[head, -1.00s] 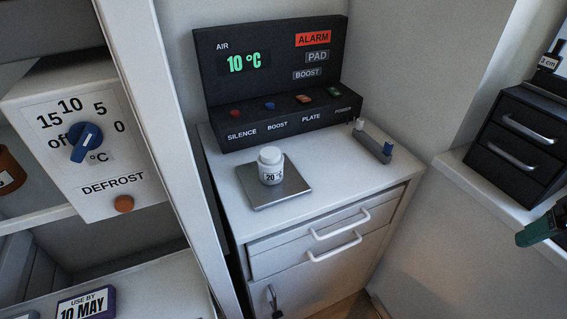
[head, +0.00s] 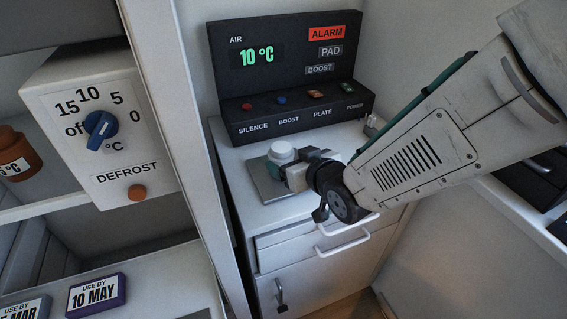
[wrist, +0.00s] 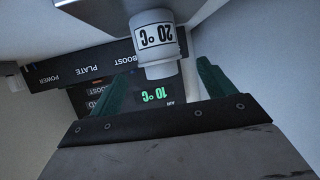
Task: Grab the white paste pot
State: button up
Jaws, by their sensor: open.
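The white paste pot (head: 283,151) stands upright on the square metal plate (head: 267,186) on the white cabinet top. Its lower part is partly hidden behind my gripper (head: 299,172) in the head view. In the wrist view the pot (wrist: 155,38) appears upside down with its "20 °C" label showing. My gripper (wrist: 164,66) is open, with its green fingers to the left and right of the pot in that view. I see no clear contact between fingers and pot.
A black control panel (head: 290,62) with a lit ALARM sign and "10 °C" stands behind the plate. At left a white post (head: 178,130) rises beside a DEFROST dial box (head: 100,135). Drawer handles (head: 346,241) project from the cabinet front.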

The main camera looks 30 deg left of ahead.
aim_at(286, 156)
jog(key=x, duration=0.6)
jog(key=shift+f, duration=0.15)
jog(key=c, duration=1.7)
jog(key=shift+c, duration=0.3)
